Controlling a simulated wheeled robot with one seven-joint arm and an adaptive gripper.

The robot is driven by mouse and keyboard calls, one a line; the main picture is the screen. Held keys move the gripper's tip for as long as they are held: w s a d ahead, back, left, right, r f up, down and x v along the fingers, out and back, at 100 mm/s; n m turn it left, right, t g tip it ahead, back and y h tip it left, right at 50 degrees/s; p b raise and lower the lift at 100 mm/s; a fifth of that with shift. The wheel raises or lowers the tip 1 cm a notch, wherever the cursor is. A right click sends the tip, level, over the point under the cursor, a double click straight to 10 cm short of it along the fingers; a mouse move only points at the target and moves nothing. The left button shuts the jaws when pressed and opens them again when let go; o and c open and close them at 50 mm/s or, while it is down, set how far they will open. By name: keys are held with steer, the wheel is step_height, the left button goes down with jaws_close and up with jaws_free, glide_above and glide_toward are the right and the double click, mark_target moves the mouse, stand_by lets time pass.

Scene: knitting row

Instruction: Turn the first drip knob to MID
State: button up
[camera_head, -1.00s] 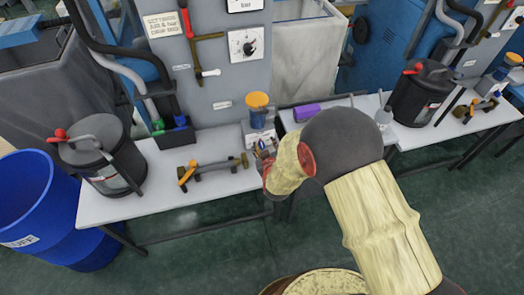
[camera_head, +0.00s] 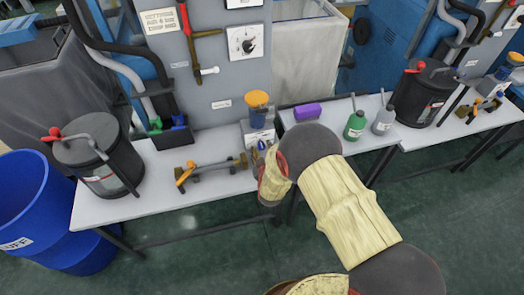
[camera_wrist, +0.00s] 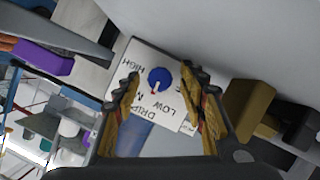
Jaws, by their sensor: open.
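A further label is partly covered by a finger. The pointer faces the lower lettering; I cannot tell its exact setting. My gripper (camera_wrist: 162,74) is open, its fingers on either side of the knob in the wrist view, with gaps between. In the head view the oiler (camera_head: 258,104) with its orange cap stands above a pale box (camera_head: 257,133). My gripper (camera_head: 262,154) is close in front of that box, which hides the knob there.
A brass-and-orange fitting (camera_head: 210,170) lies left of my gripper on the white bench (camera_head: 150,205). A purple block (camera_head: 307,112), a green bottle (camera_head: 355,126) and a grey bottle (camera_head: 383,120) stand right. A dark pot (camera_head: 98,160) is far left.

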steer(key=shift+c, duration=1.3)
steer(key=c, duration=0.8)
jaws_close()
